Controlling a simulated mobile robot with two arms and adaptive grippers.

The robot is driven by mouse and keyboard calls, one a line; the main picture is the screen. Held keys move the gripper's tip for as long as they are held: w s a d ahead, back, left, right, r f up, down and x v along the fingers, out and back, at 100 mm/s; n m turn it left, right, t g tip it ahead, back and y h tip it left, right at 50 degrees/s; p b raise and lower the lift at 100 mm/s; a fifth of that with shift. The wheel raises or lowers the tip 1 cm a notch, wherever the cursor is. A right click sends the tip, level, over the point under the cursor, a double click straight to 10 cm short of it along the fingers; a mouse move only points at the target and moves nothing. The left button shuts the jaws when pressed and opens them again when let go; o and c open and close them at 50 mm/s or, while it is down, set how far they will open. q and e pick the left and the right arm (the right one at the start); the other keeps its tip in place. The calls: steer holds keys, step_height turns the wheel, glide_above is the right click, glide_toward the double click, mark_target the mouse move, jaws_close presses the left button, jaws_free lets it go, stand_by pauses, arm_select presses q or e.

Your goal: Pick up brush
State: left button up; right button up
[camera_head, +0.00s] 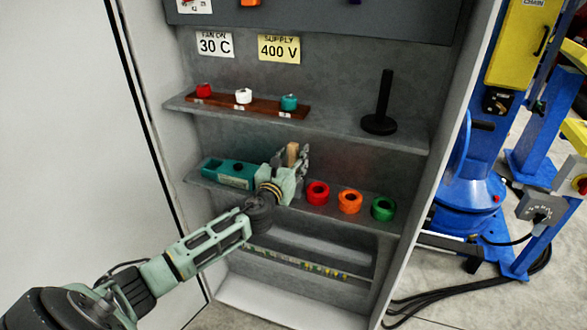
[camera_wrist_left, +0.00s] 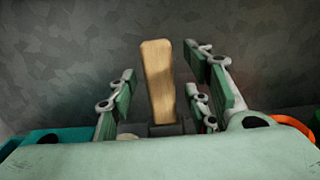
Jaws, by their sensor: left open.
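The brush shows as an upright wooden handle (camera_head: 292,153) at the lower shelf in the head view. In the left wrist view the handle (camera_wrist_left: 157,82) stands between the finger pads, slightly tilted, with a gap on each side. Its lower part is hidden behind my gripper's body. My left gripper (camera_head: 291,160) is open around the handle; in the wrist view its green-padded fingers (camera_wrist_left: 160,95) stand apart on either side of it. My right gripper is not in view.
A teal box (camera_head: 228,173) sits left of my gripper on the same shelf. Red (camera_head: 318,193), orange (camera_head: 350,202) and green (camera_head: 383,208) rolls stand to the right. The upper shelf holds a wooden rack (camera_head: 262,106) and a black post (camera_head: 382,105).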

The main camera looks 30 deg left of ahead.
arm_select(q)
steer(key=shift+w, duration=0.4)
steer(key=shift+a, duration=0.1)
jaws_close()
